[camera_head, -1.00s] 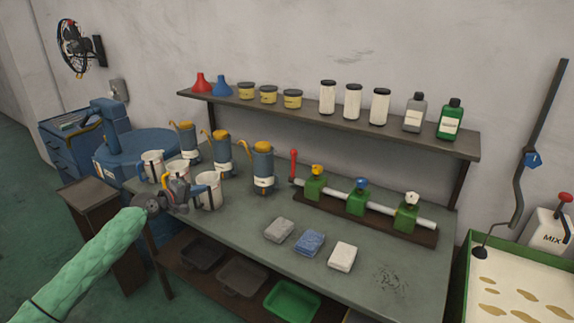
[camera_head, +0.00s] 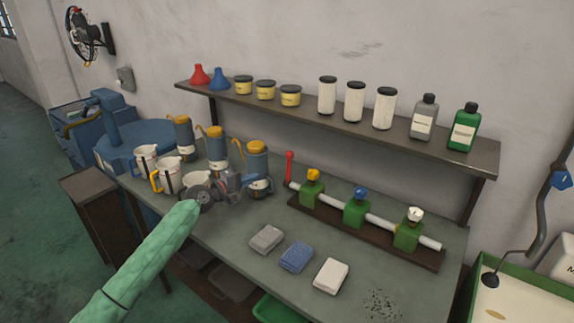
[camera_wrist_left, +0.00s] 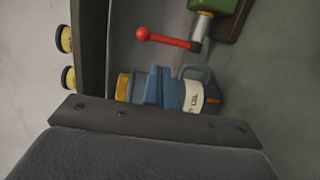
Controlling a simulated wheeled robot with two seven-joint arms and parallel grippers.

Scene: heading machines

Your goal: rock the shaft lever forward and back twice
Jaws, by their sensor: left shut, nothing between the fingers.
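The red shaft lever (camera_head: 289,167) stands upright at the left end of the white pipe (camera_head: 378,219) on the bench. In the left wrist view the red lever (camera_wrist_left: 165,38) shows with its round knob free. My left gripper (camera_head: 240,183) is shut and empty, in front of the rightmost blue can (camera_head: 257,160), to the left of the lever and apart from it. That can (camera_wrist_left: 185,93) also shows in the left wrist view. My right gripper is in neither view.
Green valves with yellow, blue (camera_head: 357,207) and white caps sit along the pipe on a dark board. White jugs (camera_head: 168,177) and blue cans crowd the left. Three blocks (camera_head: 296,257) lie in front. A shelf (camera_head: 400,125) of bottles hangs behind.

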